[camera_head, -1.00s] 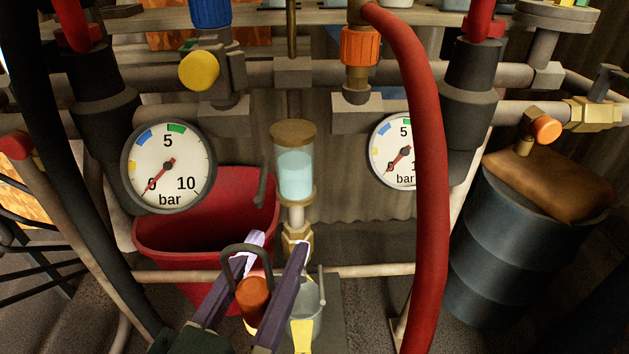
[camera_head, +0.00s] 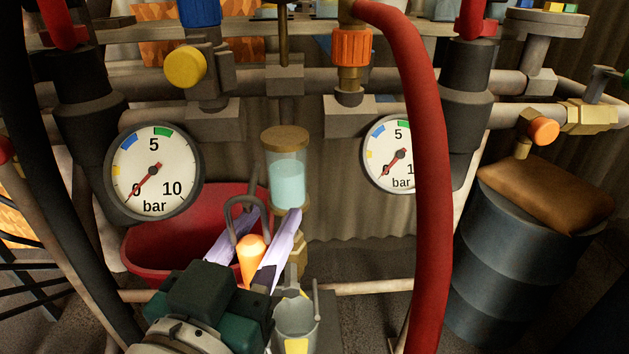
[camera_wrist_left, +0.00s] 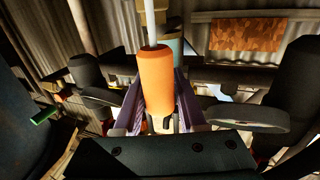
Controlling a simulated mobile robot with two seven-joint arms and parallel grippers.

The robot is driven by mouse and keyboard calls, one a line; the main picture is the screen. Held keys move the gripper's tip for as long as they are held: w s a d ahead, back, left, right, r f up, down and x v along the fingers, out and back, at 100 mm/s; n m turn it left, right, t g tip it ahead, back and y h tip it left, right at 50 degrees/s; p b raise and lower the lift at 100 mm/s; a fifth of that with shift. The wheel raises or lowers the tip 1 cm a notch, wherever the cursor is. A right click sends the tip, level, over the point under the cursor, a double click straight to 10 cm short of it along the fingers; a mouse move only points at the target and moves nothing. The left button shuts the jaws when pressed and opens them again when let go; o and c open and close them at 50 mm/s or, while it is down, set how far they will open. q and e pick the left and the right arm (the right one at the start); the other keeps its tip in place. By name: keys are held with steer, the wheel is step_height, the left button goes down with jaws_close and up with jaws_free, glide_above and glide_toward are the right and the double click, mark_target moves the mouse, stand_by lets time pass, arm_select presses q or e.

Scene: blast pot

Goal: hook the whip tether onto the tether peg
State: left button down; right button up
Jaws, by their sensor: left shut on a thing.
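My left gripper (camera_head: 272,215) has lavender fingers shut on an orange handle with a dark grey loop, which I take to be the whip tether (camera_head: 251,258). The loop stands up above the fingers, in front of the red bucket. In the left wrist view the orange handle (camera_wrist_left: 156,82) sits upright between the fingers, with a pale rod above it. A thin dark upright bar (camera_head: 253,190) shows just behind the loop, left of the sight glass; I cannot tell whether it is the tether peg. The loop looks close to it, but contact cannot be told. My right gripper is not in view.
A sight glass (camera_head: 288,172) stands just behind the fingertips. A thick red hose (camera_head: 432,190) hangs to the right. Pressure gauges (camera_head: 153,172) flank the middle. A red bucket (camera_head: 160,240) is behind, a small grey bucket (camera_head: 296,322) below, and a dark drum (camera_head: 510,260) at right.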

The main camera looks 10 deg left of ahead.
mark_target(278, 196)
arm_select(q)
steer(key=shift+w+a+f+b, duration=0.15)
steer(key=shift+w+b, duration=0.15)
steer(key=shift+w, duration=0.3)
steer(key=shift+w+a+b, duration=0.15)
steer(key=shift+w+b, duration=0.1)
steer(key=shift+w, duration=0.3)
steer(key=shift+w+a+f, duration=0.2)
steer(key=shift+w+f, duration=0.2)
steer(key=shift+w, duration=0.3)
steer(key=shift+c, duration=2)
jaws_free()
